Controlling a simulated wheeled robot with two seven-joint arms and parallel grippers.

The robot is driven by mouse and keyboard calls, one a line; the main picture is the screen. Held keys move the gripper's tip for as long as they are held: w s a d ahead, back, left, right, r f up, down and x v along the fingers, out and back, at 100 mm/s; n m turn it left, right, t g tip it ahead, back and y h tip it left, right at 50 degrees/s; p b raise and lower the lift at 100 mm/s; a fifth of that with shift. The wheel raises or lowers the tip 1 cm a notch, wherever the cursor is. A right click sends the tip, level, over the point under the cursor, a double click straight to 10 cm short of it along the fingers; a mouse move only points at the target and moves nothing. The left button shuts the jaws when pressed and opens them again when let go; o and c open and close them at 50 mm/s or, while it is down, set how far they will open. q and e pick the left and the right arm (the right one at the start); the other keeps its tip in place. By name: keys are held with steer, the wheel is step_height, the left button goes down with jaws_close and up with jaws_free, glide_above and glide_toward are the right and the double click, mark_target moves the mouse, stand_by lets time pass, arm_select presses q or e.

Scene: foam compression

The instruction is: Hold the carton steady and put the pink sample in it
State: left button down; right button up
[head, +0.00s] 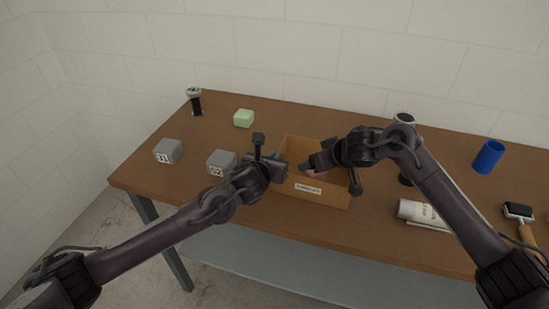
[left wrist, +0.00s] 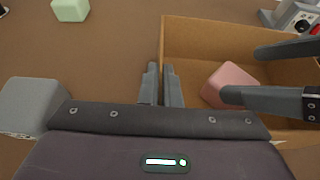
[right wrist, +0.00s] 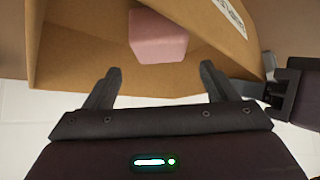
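The open brown carton (head: 318,196) stands on the table with a label on its front wall. My left gripper (left wrist: 162,88) is shut on the carton's left wall, one finger on each side of it. The pink sample (left wrist: 229,84) lies inside the carton; in the right wrist view the sample (right wrist: 158,38) sits beyond the fingertips. In the head view it is mostly hidden by my right gripper (head: 306,169). That gripper is over the carton with its fingers (right wrist: 160,82) spread apart and nothing between them.
Two grey numbered cubes (head: 168,151) (head: 222,162) and a green block (head: 244,118) are left of the carton. A black device with a pale top (head: 194,101) stands at the back left. A white tube (head: 421,212), a blue cup (head: 488,156) and a brush (head: 519,212) are at the right.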

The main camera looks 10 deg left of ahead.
steer(key=v, duration=1.2)
steer(key=shift+a, duration=0.1)
arm_select(q)
steer(key=c, duration=1.6)
jaws_free()
steer(key=shift+o, duration=0.2)
steer(key=shift+s, duration=0.1)
steer(key=v, duration=1.2)
steer(key=shift+f, duration=0.1)
